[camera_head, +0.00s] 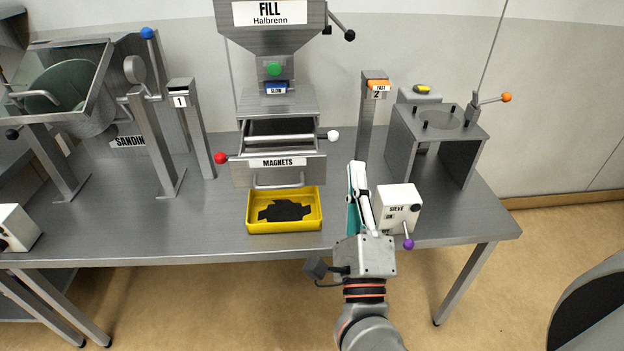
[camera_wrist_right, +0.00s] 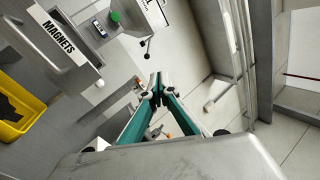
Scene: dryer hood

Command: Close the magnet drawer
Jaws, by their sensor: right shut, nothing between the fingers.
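The magnet drawer (camera_head: 258,174) is a grey metal box front labelled MAGNETS with a bar handle (camera_head: 278,183). It stands pulled out from under the FILL hopper, and its inside shows from above. In the right wrist view its labelled front (camera_wrist_right: 62,40) is at the upper left. My right gripper (camera_head: 358,168) is to the right of the drawer, apart from it, fingers pointing away from me. Its fingertips meet in the right wrist view (camera_wrist_right: 155,90), shut and empty. My left gripper is not in view.
A yellow tray (camera_head: 250,225) with a black piece in it sits below the drawer. A white SIEVE switch box (camera_head: 400,198) is just right of my right gripper. Post 2 (camera_head: 367,115) stands behind it. A red knob (camera_head: 221,158) and a white knob (camera_head: 333,136) flank the drawer.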

